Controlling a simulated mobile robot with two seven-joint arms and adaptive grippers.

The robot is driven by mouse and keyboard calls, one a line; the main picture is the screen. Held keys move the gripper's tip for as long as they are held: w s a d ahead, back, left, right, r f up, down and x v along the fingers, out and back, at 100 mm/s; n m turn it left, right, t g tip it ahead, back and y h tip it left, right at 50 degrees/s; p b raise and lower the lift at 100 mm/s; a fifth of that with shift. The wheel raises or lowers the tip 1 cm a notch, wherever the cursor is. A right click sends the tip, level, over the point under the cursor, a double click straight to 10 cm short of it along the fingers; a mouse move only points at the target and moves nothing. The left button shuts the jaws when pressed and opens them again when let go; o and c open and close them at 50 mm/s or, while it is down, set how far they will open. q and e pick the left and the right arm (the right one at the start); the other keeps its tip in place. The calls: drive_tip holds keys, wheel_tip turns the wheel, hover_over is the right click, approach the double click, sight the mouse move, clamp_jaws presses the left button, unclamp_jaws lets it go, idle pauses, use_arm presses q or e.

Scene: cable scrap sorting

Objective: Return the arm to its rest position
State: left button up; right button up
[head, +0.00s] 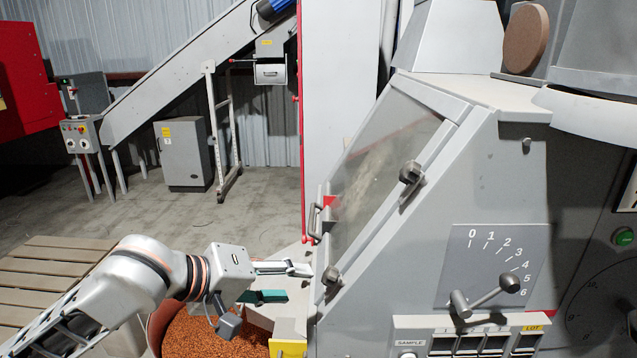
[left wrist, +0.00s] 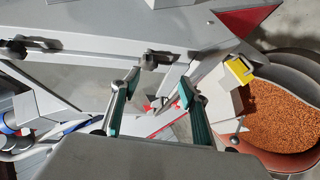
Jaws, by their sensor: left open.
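My left gripper (head: 277,281) reaches in from the lower left in the head view, in front of the grey machine (head: 480,180). Its two fingers with teal pads are spread apart with nothing between them. In the left wrist view, the open fingers (left wrist: 152,98) point toward the machine's sloping frame. I cannot tell whether the fingers touch the frame, but a gap seems to show. My right gripper is in neither view.
A tub of copper-coloured granules (head: 225,335) stands below my left gripper, with a yellow block (head: 288,348) beside it. The machine carries a lever (head: 485,295) on a numbered plate. A wooden pallet (head: 45,265) lies at left.

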use_arm(q)
drive_tip(key=s+a+f+m+t+y, duration=0.35)
drive_tip(key=a+f+m+y, duration=0.25)
drive_tip(key=a+f, duration=0.7)
drive_tip(key=s+a+f+m+g+y, duration=0.2)
drive_tip(key=s+a+f+m+y, duration=0.15)
drive_tip(key=s+a+f, duration=0.35)
drive_tip(key=s+a+f+m+g+y, duration=0.2)
drive_tip(key=s+a+f+y, duration=0.25)
drive_tip(key=s+a, duration=0.5)
drive_tip(key=d+f+n+t+h, duration=0.3)
drive_tip(key=d+f+h, duration=0.4)
drive_tip(key=d+f, duration=0.7)
wheel_tip(320, 180, down, 3)
drive_tip(key=shift+w+d+f+n, duration=0.2)
drive_tip(key=shift+w+d+n, duration=0.15)
drive_tip(key=shift+w, duration=0.05)
